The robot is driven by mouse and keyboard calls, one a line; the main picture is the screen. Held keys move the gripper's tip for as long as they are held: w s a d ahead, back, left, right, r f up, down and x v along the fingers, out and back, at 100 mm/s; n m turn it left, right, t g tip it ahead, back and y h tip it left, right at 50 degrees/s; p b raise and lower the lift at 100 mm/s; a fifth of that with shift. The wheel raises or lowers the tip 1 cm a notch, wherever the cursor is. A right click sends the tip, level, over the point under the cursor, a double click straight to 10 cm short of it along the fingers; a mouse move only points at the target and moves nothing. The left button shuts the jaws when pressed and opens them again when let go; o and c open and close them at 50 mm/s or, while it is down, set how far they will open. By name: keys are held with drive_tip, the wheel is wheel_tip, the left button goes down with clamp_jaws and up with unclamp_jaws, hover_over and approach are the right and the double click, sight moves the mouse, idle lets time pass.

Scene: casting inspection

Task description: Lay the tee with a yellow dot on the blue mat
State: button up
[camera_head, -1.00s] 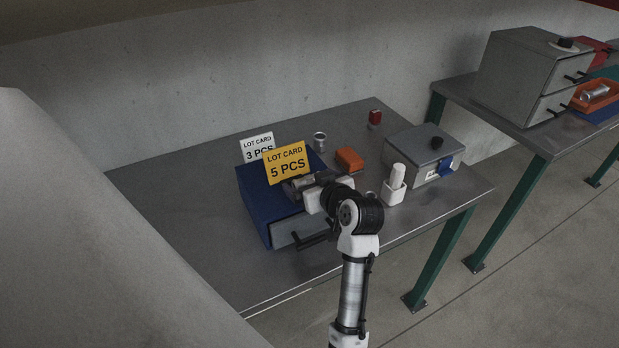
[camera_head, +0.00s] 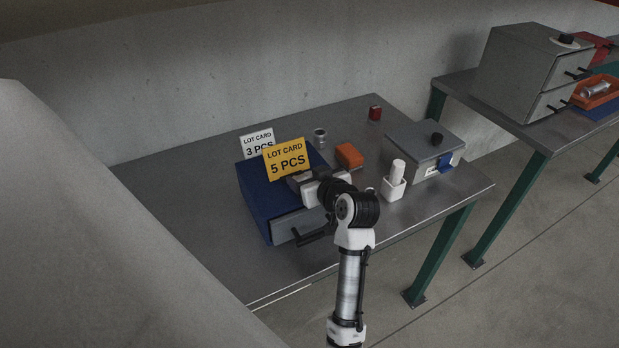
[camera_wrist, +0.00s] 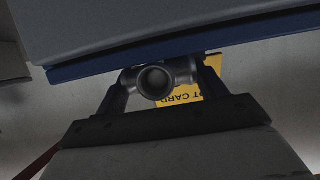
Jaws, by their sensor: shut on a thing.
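My gripper (camera_wrist: 160,100) is shut on a grey metal tee (camera_wrist: 157,80), its round open end facing the wrist camera. In the head view my gripper (camera_head: 299,183) is at the blue drawer cabinet (camera_head: 253,195), just in front of the yellow lot card (camera_head: 287,160); the tee is mostly hidden there by my gripper. I see no yellow dot on the tee. A flat blue patch (camera_head: 603,109), perhaps the blue mat, shows under an orange tray on the far right table.
A white lot card (camera_head: 256,141) stands behind the yellow one. A metal fitting (camera_head: 320,138), an orange block (camera_head: 349,156), a white holder (camera_head: 394,185), a red-topped item (camera_head: 375,113) and a grey box (camera_head: 424,150) stand to the right. The table's left part is clear.

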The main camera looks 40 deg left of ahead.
sight(309, 175)
drive_tip(key=shift+r, duration=0.15)
wheel_tip(309, 175, up, 20)
drive_tip(key=b, duration=0.3)
